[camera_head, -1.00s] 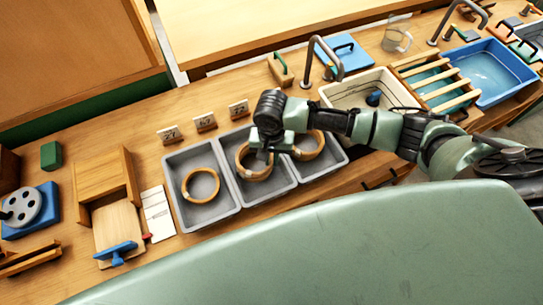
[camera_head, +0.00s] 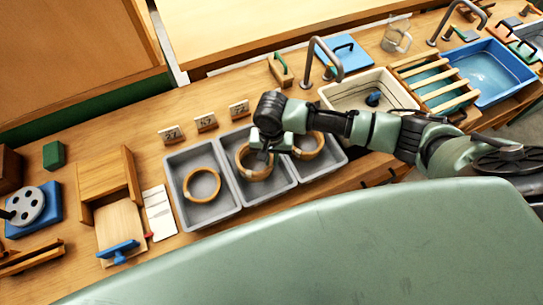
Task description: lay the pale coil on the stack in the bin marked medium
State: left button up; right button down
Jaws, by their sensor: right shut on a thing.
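Three grey bins stand side by side, with a tan coil in the left bin (camera_head: 232,205), one in the middle bin (camera_head: 270,197) and one in the right bin (camera_head: 325,172). The left coil (camera_head: 202,185) lies clear in view. My right gripper (camera_head: 264,151) points down over the middle bin, shut on the rim of the middle coil (camera_head: 254,172), whose far part it hides. Whether that coil rests on others is unclear. The right coil (camera_head: 311,148) is partly behind my arm. My left gripper is out of view.
Small number cards (camera_head: 172,134) stand behind the bins; no word "medium" is readable. A cream sink (camera_head: 352,92) with a tap lies right of the bins. A wooden holder (camera_head: 117,222) and a white card (camera_head: 159,213) lie left of them.

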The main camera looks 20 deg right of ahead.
jog(key=shift+f, duration=0.25)
dwell(0.4)
jog(key=c, duration=1.1)
grip_release()
notch_tip(320, 180, up, 7)
jog(key=p, duration=0.9)
jog(key=shift+f, duration=0.1)
